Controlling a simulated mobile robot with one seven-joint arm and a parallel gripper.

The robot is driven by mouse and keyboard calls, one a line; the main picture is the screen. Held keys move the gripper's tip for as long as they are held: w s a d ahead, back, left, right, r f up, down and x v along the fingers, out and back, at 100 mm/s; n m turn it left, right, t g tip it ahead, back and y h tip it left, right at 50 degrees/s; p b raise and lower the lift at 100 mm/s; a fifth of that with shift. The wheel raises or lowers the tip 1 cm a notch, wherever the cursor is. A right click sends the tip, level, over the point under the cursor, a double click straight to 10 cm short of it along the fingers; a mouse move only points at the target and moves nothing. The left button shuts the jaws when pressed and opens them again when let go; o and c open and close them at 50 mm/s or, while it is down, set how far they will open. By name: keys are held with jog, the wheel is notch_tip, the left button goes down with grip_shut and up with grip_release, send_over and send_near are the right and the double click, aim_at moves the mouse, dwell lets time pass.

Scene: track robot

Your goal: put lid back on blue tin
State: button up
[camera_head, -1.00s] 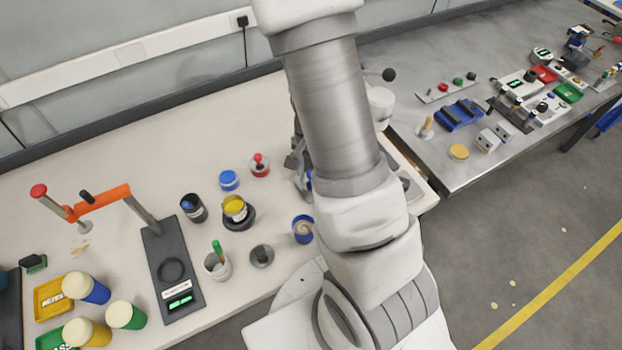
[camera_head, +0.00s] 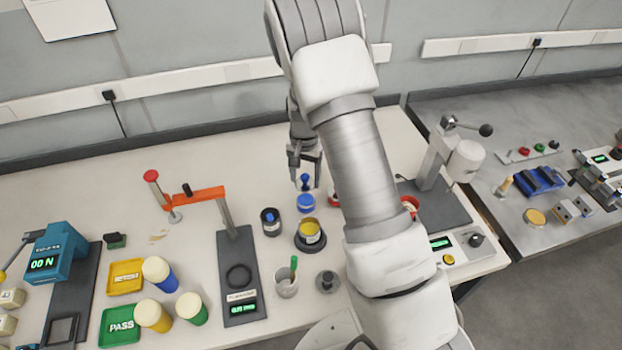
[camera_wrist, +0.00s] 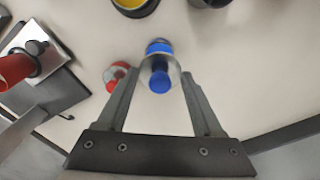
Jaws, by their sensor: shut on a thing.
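My gripper (camera_head: 304,172) points down near the back of the pale bench, its fingers on either side of a blue-knobbed lid (camera_head: 305,182). In the wrist view, the lid's blue knob (camera_wrist: 160,81) and greyish disc lie between the fingertips (camera_wrist: 158,73). A round blue tin (camera_head: 306,203) stands just in front of the lid in the head view. It shows partly behind the lid in the wrist view (camera_wrist: 158,47). The lid appears apart from this tin, but the exact height is unclear. The finger contact is hard to see.
A yellow-filled tin (camera_head: 309,230) and a dark cup (camera_head: 271,221) stand nearby. A red-knobbed tin (camera_wrist: 116,74) is close beside my fingers. A press (camera_head: 440,170) stands to the right. My arm hides part of the bench.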

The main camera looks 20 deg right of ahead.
aim_at(306, 200)
jog(key=shift+f+b, duration=1.95)
jog(key=shift+f, duration=1.1)
jog(key=shift+f+b, duration=0.15)
jog(key=shift+b, duration=0.35)
jog(key=o, duration=1.4)
jog(key=shift+c, duration=0.2)
jog(key=shift+r+p, duration=2.2)
jog(key=shift+r, duration=1.35)
